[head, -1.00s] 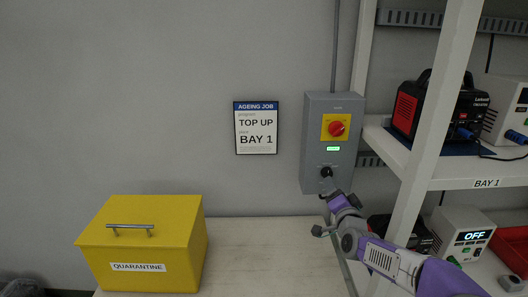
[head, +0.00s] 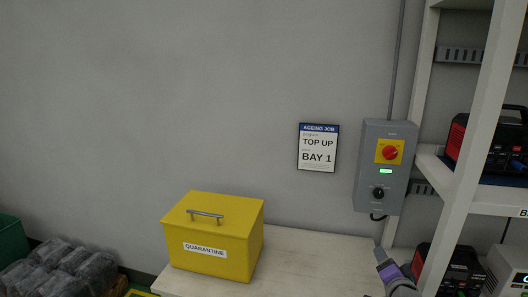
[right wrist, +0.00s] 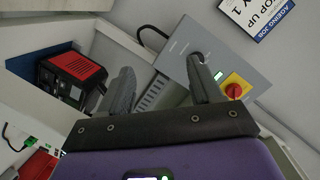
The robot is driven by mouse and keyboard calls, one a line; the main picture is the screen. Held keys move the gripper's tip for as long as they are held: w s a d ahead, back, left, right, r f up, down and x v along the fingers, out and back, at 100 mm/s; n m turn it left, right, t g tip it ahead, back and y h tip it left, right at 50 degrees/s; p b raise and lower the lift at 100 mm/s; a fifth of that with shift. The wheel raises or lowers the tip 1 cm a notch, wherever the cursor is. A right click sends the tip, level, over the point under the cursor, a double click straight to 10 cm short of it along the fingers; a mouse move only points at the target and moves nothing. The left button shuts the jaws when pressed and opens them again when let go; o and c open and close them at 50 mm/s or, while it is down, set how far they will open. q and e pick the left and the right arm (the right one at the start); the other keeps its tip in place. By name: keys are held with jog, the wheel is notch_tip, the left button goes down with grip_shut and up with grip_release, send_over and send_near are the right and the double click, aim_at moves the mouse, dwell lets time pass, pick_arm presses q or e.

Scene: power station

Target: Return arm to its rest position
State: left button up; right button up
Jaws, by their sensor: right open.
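My right gripper (head: 381,256) shows at the bottom of the head view, below the grey control box (head: 370,205) and apart from it. Only part of my purple and grey right arm shows there. In the right wrist view the gripper (right wrist: 160,84) has its two dark fingers spread with nothing between them. The control box (right wrist: 190,50) lies beyond the fingers there, with its red knob on a yellow plate (right wrist: 236,88) and a lit green display. The black lower knob (head: 378,193) is clear of the gripper. My left gripper is not in view.
A yellow QUARANTINE box (head: 215,237) stands on a pale bench (head: 318,262). A white shelf rack (head: 466,165) with black and red power units (head: 490,140) stands close to the right of my arm. Dark wrapped bundles (head: 55,268) lie at lower left.

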jog(key=s+a+f+g+y, duration=0.1)
jog(key=a+f, duration=0.1)
jog(key=f, duration=0.3)
jog(key=s+a+f+n+g+p, duration=0.1)
jog(key=a+f, duration=0.2)
jog(key=f, duration=0.2)
jog(key=s+a+f+n+g+y, duration=0.1)
jog(key=a+f+g, duration=0.1)
jog(key=f, duration=0.3)
jog(key=shift+s+a+y+p, duration=0.3)
jog(key=shift+s+a+p, duration=0.1)
jog(key=shift+a, duration=0.2)
jog(key=s+a+f+n+g+y+p, duration=0.35)
jog(key=s+a+f+g, duration=0.35)
jog(key=s+a+f, duration=0.65)
jog(key=s+a+f+n+g, duration=0.1)
jog(key=s+f+g, duration=0.1)
jog(key=s, duration=0.6)
jog(key=s+a+f+n+g, duration=0.2)
jog(key=s+f, duration=0.2)
jog(key=s, duration=0.3)
jog(key=shift+s+a, duration=0.25)
jog(key=shift+s, duration=0.15)
